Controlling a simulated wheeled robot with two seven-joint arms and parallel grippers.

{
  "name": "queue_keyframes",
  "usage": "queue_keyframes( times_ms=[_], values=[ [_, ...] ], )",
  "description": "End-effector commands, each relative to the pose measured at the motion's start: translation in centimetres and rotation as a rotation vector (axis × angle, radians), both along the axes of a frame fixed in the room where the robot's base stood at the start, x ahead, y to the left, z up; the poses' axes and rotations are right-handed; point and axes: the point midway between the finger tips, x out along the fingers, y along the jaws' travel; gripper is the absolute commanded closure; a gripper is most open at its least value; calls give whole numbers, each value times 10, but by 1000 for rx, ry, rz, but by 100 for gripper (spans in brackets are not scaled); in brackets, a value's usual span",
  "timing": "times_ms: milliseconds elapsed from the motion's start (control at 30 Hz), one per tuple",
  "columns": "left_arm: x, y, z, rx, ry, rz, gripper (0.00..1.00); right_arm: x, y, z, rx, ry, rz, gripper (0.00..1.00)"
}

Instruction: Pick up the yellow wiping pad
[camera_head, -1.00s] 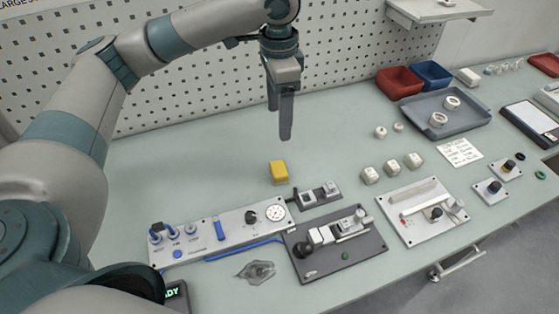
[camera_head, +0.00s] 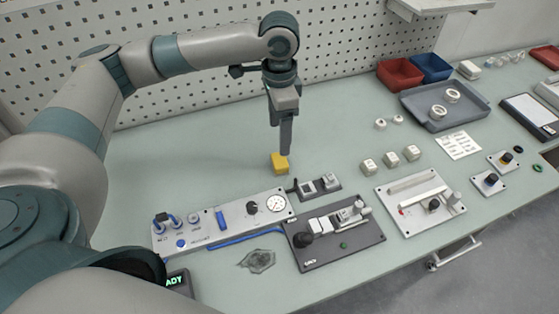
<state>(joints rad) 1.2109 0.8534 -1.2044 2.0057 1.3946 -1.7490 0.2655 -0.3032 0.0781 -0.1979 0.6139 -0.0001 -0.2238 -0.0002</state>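The yellow wiping pad (camera_head: 279,164) is a small block lying on the pale green bench top, left of the middle of the head view. My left gripper (camera_head: 281,141) points straight down over it. Its two fingers stand apart, one farther back than the other, and the nearer fingertip overlaps the pad's upper right edge in the picture. Whether that finger touches the pad I cannot tell. Nothing shows between the fingers. My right gripper is not in view.
A white panel with a dial gauge (camera_head: 276,203) and a small dark block fixture (camera_head: 318,187) lie just in front of the pad. A dark fixture plate (camera_head: 365,236) is farther front. A perforated wall (camera_head: 190,95) stands behind. The bench left of the pad is clear.

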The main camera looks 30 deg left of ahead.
Motion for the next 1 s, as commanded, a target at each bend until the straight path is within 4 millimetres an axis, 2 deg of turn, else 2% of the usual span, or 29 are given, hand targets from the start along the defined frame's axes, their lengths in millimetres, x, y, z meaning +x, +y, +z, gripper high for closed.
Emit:
queue_keyframes(
  times_ms=[100,300,767,1000],
  values=[
    [-1,0,-20,0,3,1,31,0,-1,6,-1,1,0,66],
    [0,0,-42,1,1,0,31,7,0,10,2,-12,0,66],
    [0,0,-47,0,0,0,31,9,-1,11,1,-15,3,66],
    [2,1,-68,1,2,2,31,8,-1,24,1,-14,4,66]
  ],
)
